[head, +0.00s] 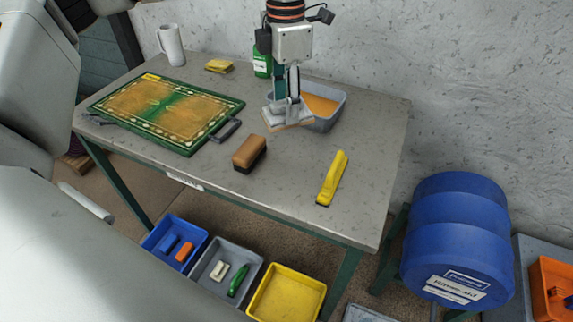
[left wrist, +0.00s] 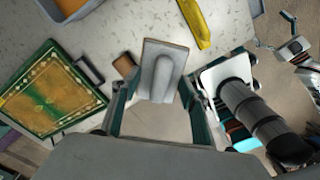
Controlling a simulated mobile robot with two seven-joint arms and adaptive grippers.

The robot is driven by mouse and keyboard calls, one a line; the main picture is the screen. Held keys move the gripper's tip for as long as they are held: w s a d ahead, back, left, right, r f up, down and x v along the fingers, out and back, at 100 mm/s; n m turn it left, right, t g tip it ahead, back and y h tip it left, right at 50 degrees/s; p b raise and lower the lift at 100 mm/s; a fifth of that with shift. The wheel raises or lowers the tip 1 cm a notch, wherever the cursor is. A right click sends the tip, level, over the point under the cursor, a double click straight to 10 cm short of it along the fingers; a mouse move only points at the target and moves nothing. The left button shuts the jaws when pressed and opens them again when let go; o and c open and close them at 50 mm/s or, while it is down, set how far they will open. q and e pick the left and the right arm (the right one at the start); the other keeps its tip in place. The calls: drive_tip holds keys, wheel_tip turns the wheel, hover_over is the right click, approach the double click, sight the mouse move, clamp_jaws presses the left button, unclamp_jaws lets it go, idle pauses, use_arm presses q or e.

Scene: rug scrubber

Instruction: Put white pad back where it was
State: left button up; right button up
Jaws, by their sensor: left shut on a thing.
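My left gripper (head: 287,100) is shut on the white pad (head: 290,119) by its grey-white handle. The pad is a flat trowel-like block with a thin tan underside. It is in front of the grey tub (head: 335,115) with orange contents and overlaps it in the head view. Whether it touches the table or tub I cannot tell. In the left wrist view the pad (left wrist: 163,62) sits between the fingers of my left gripper (left wrist: 158,85).
Bins stand below; a blue barrel (head: 455,235) is at right.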

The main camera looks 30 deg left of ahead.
use_arm(q)
drive_tip(key=shift+f, duration=8.65)
use_arm(e)
drive_tip(key=shift+s+d+f, duration=0.1)
drive_tip(key=shift+f, duration=0.3)
use_arm(q)
drive_tip(key=shift+f, duration=0.15)
drive_tip(key=o, duration=1.3)
drive_tip(key=shift+c, duration=0.2)
use_arm(e)
drive_tip(key=shift+f, duration=0.15)
use_arm(q)
wheel_tip(320, 180, up, 12)
drive_tip(key=shift+r, duration=0.15)
